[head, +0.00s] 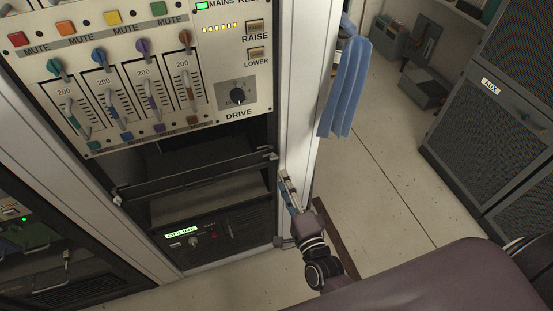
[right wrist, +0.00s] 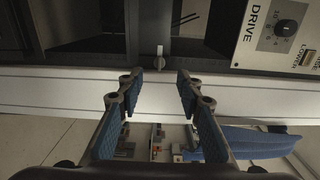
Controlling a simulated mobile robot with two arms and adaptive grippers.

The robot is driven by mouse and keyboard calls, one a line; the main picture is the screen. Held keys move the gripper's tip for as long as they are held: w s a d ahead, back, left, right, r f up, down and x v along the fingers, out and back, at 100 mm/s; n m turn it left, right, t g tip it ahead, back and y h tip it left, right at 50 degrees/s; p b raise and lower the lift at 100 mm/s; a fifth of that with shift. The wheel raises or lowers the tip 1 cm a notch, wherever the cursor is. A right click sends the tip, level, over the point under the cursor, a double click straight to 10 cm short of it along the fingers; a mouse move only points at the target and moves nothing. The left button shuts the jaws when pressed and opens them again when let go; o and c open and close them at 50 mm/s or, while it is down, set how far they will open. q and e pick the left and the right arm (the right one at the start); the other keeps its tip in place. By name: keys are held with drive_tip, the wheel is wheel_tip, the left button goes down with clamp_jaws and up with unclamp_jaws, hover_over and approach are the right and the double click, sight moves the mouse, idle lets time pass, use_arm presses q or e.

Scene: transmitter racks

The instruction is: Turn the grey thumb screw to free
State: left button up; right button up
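The grey thumb screw (right wrist: 159,58) shows in the right wrist view as a small upright grey knob at the rack's edge, above the white post. In the head view a small grey knob (head: 274,155) sits at the right end of the dark bar across the rack opening; it appears to be the same screw. My right gripper (right wrist: 158,82) is open, its two blue-padded fingers on either side of the screw's line, with the screw beyond the tips and untouched. In the head view the right gripper (head: 286,183) is beside the white post, just below that knob. My left gripper is not in view.
The fader panel (head: 150,75) with the DRIVE knob (head: 237,96) is above the opening. A lit unit (head: 205,235) sits below it. A blue cloth (head: 345,88) hangs right of the white post (head: 298,140). The AUX cabinet (head: 480,120) stands far right, with open floor between.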

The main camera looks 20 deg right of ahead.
sight(275, 159)
drive_tip(key=w, duration=0.3)
drive_tip(key=shift+w+d+p, duration=0.2)
drive_tip(key=shift+w+p, duration=0.05)
drive_tip(key=shift+p, duration=0.05)
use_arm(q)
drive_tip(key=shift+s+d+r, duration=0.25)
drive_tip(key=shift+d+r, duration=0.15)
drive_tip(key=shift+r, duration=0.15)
use_arm(e)
drive_tip(key=w, duration=0.4)
drive_tip(key=shift+a+f, duration=0.1)
drive_tip(key=shift+a, duration=0.05)
drive_tip(key=c, duration=0.8)
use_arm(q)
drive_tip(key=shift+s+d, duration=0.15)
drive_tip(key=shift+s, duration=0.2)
use_arm(e)
clamp_jaws()
